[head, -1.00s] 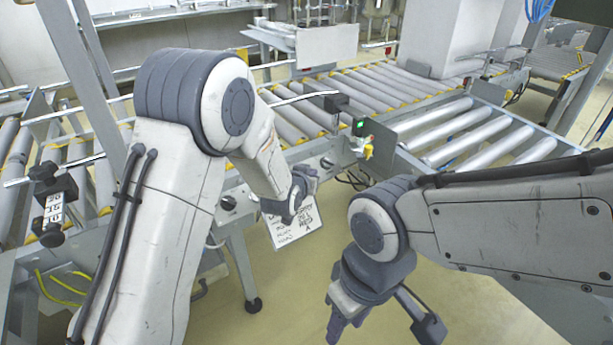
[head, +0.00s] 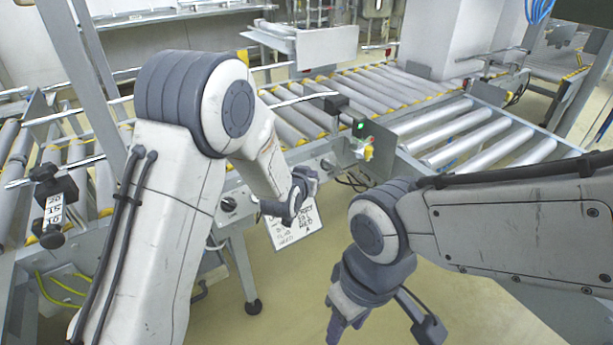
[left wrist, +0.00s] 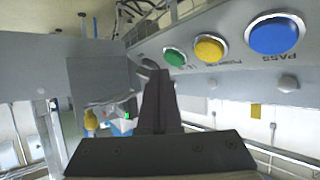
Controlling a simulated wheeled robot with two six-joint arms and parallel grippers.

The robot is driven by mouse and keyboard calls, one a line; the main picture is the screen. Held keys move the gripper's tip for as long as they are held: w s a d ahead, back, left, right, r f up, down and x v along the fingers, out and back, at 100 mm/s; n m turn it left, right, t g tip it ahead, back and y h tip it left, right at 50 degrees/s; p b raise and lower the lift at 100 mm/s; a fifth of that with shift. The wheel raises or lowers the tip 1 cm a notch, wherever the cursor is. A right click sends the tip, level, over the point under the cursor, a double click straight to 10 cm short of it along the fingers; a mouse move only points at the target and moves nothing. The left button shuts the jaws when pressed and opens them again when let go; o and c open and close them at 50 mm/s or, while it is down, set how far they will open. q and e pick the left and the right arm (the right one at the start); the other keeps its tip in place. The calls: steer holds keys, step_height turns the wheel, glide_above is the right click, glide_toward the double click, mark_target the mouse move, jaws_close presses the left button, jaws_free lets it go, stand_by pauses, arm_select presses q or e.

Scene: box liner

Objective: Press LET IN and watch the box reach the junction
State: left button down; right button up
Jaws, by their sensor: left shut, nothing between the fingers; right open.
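My left gripper (head: 308,178) is at the front of the conveyor by the control panel, partly hidden by its own wrist. In the left wrist view its shut fingers (left wrist: 158,80) point at the panel, just below and left of a green button (left wrist: 175,57). I cannot tell whether they touch it. The green button's label is too small to read. A yellow button (left wrist: 209,48) and a blue button (left wrist: 274,35) marked PASS sit to its right. My right gripper (head: 385,325) is open and empty, low in front of the conveyor. I cannot make out a box on the rollers.
A roller conveyor (head: 385,85) runs across the back, and another roller section (head: 480,135) lies at right. A small green light (head: 360,125) glows on a post by the junction. A written sheet (head: 293,228) hangs below the left gripper. The floor (head: 290,290) in front is clear.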

arm_select(q)
steer(key=shift+f, duration=0.1)
stand_by(0.7)
steer(key=shift+w+a+f+b, duration=0.15)
steer(key=shift+w+f+b, duration=0.1)
steer(key=shift+w+b, duration=0.05)
